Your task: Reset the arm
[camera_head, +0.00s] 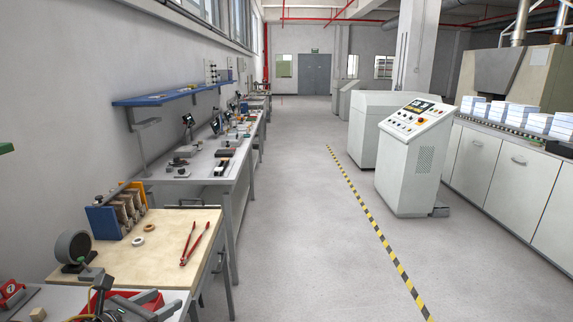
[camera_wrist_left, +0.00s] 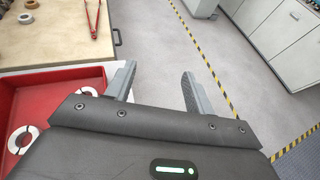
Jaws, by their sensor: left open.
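My left gripper (camera_head: 160,304) is at the bottom left of the head view, over the front end of the workbench by a red tray. In the left wrist view its two grey fingers (camera_wrist_left: 160,86) are spread apart with nothing between them, and bare floor shows beyond them. The red tray (camera_wrist_left: 58,88) lies to the left of the fingers in that view and holds white ring-shaped parts (camera_wrist_left: 22,138). My right gripper is in neither view.
A wooden board (camera_head: 165,262) on the bench carries red tongs (camera_head: 188,245), tape rolls and a blue-ended rack (camera_head: 103,222). A black round device (camera_head: 73,247) stands near my left arm. The aisle floor (camera_head: 300,240) is clear; a control console (camera_head: 410,160) stands to the right.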

